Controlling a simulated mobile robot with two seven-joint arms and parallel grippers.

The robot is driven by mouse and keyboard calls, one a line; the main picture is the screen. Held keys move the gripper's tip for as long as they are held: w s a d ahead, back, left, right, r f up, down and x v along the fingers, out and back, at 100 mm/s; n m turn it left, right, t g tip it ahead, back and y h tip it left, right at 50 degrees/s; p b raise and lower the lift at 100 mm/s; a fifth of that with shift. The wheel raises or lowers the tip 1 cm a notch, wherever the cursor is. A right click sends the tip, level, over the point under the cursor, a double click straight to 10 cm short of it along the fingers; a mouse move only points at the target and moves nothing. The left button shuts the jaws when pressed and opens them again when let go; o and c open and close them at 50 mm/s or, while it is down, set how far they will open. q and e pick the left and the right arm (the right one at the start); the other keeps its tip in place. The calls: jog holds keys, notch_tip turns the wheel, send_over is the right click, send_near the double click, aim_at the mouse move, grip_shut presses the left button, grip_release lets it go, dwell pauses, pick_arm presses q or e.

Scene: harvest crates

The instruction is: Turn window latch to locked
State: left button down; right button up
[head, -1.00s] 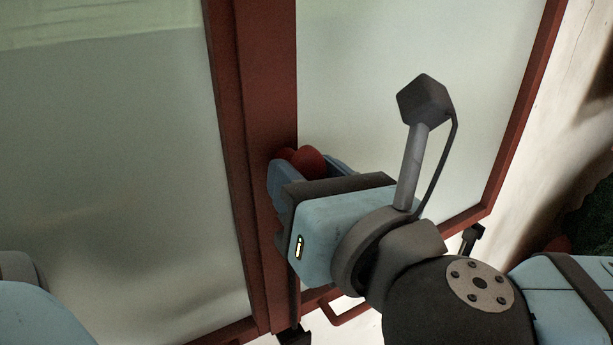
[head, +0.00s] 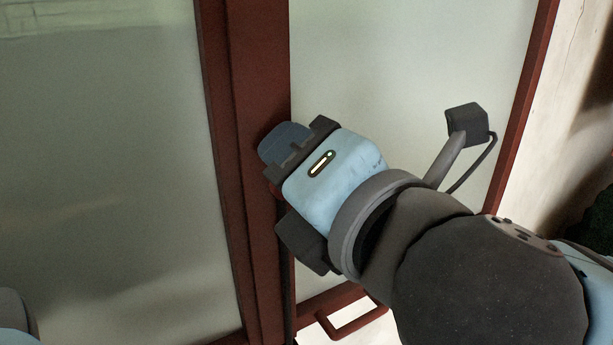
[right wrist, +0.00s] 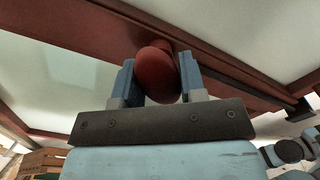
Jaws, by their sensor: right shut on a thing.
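The window latch shows in the right wrist view as a rounded red knob (right wrist: 157,75) mounted on the red-brown window frame (right wrist: 215,62). My right gripper (right wrist: 160,85) is shut on this knob, with one blue finger on each side of it. In the head view my right gripper (head: 279,150) is rolled over against the red-brown centre post (head: 262,90) and hides nearly all of the latch. My left gripper is not in view; only a bit of my left arm shows at the lower left.
Frosted panes lie left (head: 120,180) and right (head: 400,70) of the post. A red-brown handle (head: 352,318) sticks out below the right pane. A pale wall (head: 580,110) stands at the right. A wooden crate (right wrist: 38,160) shows low in the right wrist view.

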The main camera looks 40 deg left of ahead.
jog(key=m+b, duration=0.1)
jog(key=m, duration=0.2)
jog(key=shift+m, duration=0.4)
jog(key=m+b, duration=0.1)
jog(key=m, duration=0.3)
jog(key=shift+m, duration=0.7)
jog(key=o, duration=0.9)
